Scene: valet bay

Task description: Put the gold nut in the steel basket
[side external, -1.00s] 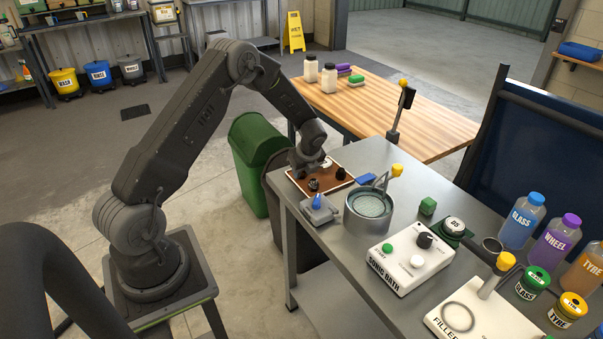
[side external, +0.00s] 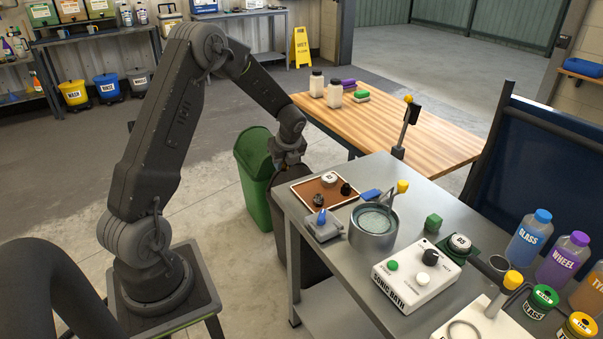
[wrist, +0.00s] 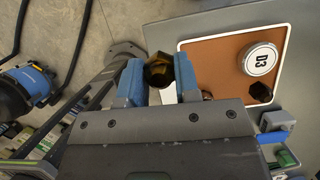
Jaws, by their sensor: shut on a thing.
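My gripper (wrist: 160,85) is shut on the gold nut (wrist: 158,68), a dark gold, faceted piece between its blue fingers in the wrist view. In the side external view my gripper (side external: 287,165) is in the air just past the left edge of the steel bench, beside the brown tray; the nut cannot be made out there. The round steel basket (side external: 371,240), with a mesh-like inside and a yellow-tipped handle (side external: 402,187), stands on the bench to the right of the tray. It appears empty, and my gripper is well apart from it.
The brown tray (side external: 308,184) holds a white D3 disc (side external: 329,179) and two dark pieces. A green bin (side external: 253,180) stands left.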

